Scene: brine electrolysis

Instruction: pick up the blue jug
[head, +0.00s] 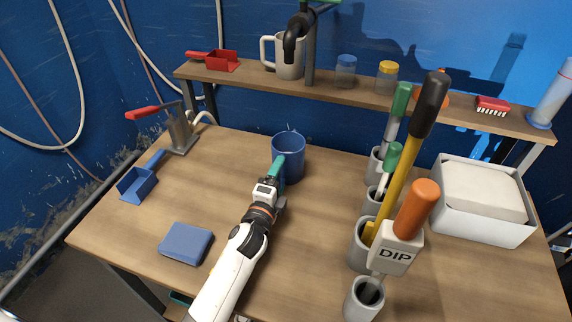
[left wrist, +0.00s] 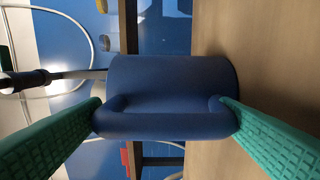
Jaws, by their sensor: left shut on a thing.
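The blue jug (head: 289,150) is upright at the middle back of the table, below the shelf. It also fills the middle of the left wrist view (left wrist: 170,80), with its handle (left wrist: 165,125) facing the camera. My left gripper (head: 278,172) reaches it from the front. Its green fingers (left wrist: 163,108) are shut on the jug's handle, one at each end of it. The fingers and wrist hide part of the jug's lower front in the head view, and I cannot tell whether its base touches the table. My right gripper is not in view.
A blue sponge-like block (head: 186,243) and a blue scoop (head: 138,182) lie to the left. Tall tools in grey cups, one a DIP-labelled tool (head: 395,250), stand to the right, beside a white box (head: 485,205). The shelf (head: 345,92) carries a white mug (head: 290,58) and jars.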

